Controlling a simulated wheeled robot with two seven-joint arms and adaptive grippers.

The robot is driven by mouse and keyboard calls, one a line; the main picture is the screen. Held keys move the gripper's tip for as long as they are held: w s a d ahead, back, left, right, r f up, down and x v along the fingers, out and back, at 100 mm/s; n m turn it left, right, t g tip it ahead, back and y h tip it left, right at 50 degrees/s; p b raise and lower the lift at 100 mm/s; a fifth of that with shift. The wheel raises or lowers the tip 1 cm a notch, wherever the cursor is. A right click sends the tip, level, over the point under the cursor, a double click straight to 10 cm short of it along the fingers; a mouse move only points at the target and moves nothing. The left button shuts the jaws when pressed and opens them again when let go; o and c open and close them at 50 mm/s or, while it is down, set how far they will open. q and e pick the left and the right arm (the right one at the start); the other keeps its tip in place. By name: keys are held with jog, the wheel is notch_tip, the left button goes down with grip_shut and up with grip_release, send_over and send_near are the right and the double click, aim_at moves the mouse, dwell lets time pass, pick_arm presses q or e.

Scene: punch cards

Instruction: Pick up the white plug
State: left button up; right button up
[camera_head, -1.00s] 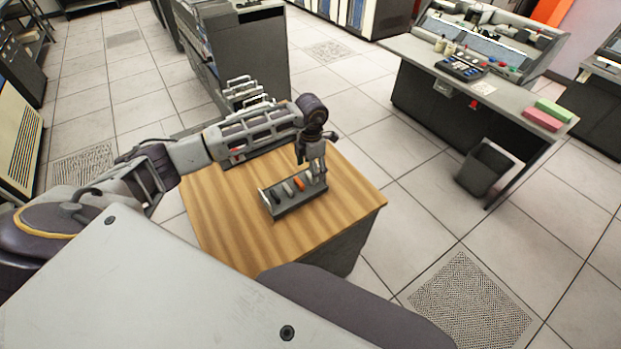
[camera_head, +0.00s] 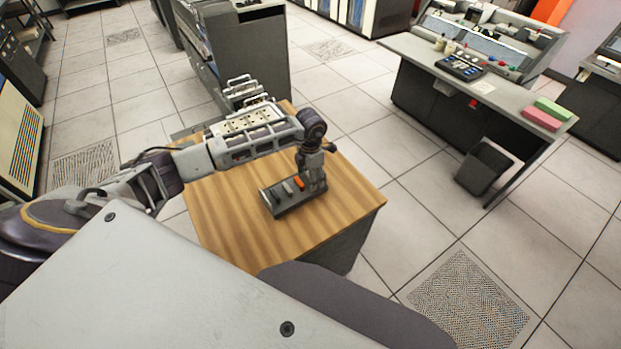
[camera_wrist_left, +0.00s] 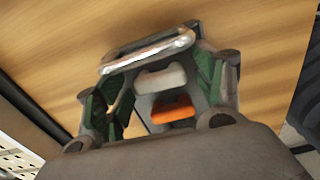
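A dark grey rack (camera_head: 283,208) stands on the wooden top of a cabinet and holds small upright plugs in a row. A pale plug (camera_head: 288,186) and an orange plug (camera_head: 299,182) show beside my left gripper (camera_head: 313,186). In the left wrist view the pale plug (camera_wrist_left: 160,78) and orange plug (camera_wrist_left: 172,109) lie between green-padded fingers (camera_wrist_left: 152,92), which stand apart. The left gripper points down at the rack's right end and hides what is there. I cannot tell whether it touches a plug. My right gripper is not in view.
The tiled floor between is free.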

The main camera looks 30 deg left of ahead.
pick_arm(q)
jog(key=c, duration=0.7)
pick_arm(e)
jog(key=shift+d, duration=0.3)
pick_arm(q)
jog(key=shift+r, duration=0.1)
notch_tip(320, 180, up, 8)
jog(key=shift+r+b, duration=0.15)
jog(key=shift+b, duration=0.45)
jog(key=shift+r, duration=0.75)
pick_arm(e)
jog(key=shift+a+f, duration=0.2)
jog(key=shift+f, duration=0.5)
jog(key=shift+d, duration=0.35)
pick_arm(q)
jog(key=shift+r, duration=0.3)
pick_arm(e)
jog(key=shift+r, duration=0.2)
